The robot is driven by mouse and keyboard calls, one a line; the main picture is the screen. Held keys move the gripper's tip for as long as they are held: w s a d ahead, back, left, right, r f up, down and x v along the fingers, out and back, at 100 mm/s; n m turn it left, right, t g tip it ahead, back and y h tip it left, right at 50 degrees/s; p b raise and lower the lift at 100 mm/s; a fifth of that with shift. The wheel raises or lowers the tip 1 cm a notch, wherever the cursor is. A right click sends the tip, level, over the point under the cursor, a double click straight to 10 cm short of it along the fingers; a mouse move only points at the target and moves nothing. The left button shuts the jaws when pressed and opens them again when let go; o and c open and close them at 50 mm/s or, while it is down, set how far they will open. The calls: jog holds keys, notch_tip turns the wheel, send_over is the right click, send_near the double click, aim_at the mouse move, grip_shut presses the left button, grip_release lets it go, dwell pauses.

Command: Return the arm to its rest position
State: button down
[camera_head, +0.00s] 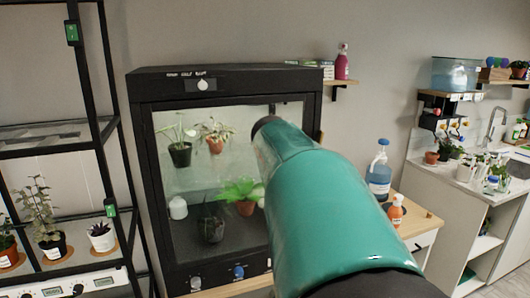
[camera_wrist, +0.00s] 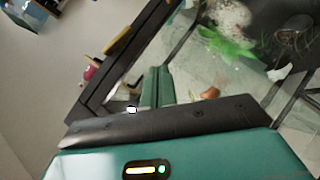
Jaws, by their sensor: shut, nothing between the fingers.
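My teal arm (camera_head: 320,205) reaches up from the lower right of the head view toward the glass front of a black plant cabinet (camera_head: 225,82). Its dark, rounded end overlaps the glass in the picture; I cannot tell the gap. My gripper is hidden in the head view. In the wrist view, my gripper (camera_wrist: 155,88) shows its two green fingers side by side, shut and empty. The cabinet shows tilted beyond them, with a green plant (camera_wrist: 200,45) behind the glass.
A black shelf rack (camera_head: 110,130) with potted plants stands at the left. A low wooden-topped cabinet with a blue bottle (camera_head: 379,172) and an orange bottle (camera_head: 396,211) is right of the arm. A sink counter is farther right. A pink bottle (camera_head: 342,62) stands on a wall shelf.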

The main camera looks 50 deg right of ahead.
dwell(0.3)
jog(key=a+f+y, duration=0.2)
jog(key=a+f, duration=0.2)
jog(key=a, duration=0.7)
jog(key=a+f+t+y, duration=0.1)
jog(key=a+f+y, duration=0.2)
jog(key=a, duration=0.8)
jog(key=a+f+n+y, duration=0.1)
jog(key=a+f+y, duration=0.2)
jog(key=a, duration=0.9)
notch_tip(320, 180, down, 3)
jog(key=shift+s+r+t, duration=0.2)
jog(key=shift+s+t, duration=0.1)
jog(key=shift+s, duration=0.1)
jog(key=c, duration=1.9)
grip_release()
jog(key=s+a+f+y, duration=0.1)
jog(key=s+a+f, duration=0.1)
jog(key=a, duration=0.3)
jog(key=s+a+f+n+g+y, duration=0.1)
jog(key=s+a+f+y, duration=0.1)
jog(key=s+a+f, duration=0.1)
jog(key=s+a, duration=0.1)
jog(key=a, duration=0.1)
jog(key=shift+a+f, duration=0.3)
jog(key=shift+f, duration=0.05)
jog(key=o, duration=0.3)
jog(key=shift+s+a+f, duration=0.1)
jog(key=shift+s, duration=0.05)
jog(key=shift+o, duration=0.6)
